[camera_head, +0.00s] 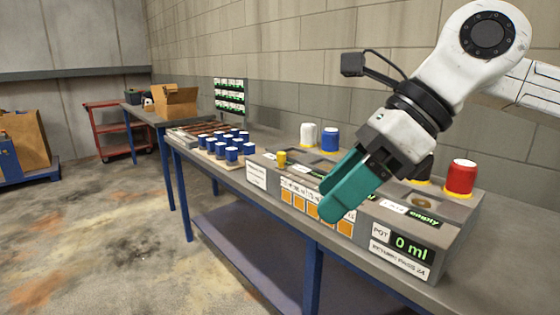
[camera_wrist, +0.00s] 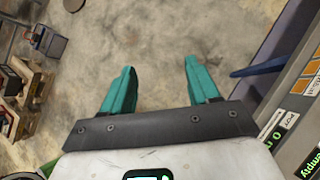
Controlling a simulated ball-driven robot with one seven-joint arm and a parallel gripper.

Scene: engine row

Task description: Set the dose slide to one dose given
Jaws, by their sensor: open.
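A long grey fixture (camera_head: 462,230) stands on the bench, with a row of orange squares (camera_head: 299,202) on its front. A yellow knob (camera_head: 281,158) stands at its left part. I cannot tell for certain which part is the dose slide; my gripper may hide some of it. My gripper (camera_head: 325,196) has teal fingers, is empty, and hangs in front of the fixture, covering its middle. In the wrist view the fingers (camera_wrist: 159,72) are spread apart over bare floor. A "POT 0 ml" display (camera_head: 411,249) and an "empty" label (camera_head: 424,218) show at the right.
Several blue cups (camera_head: 232,154) stand on the bench to the left. A cardboard box (camera_head: 176,101) is farther back. The floor before the bench is clear.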

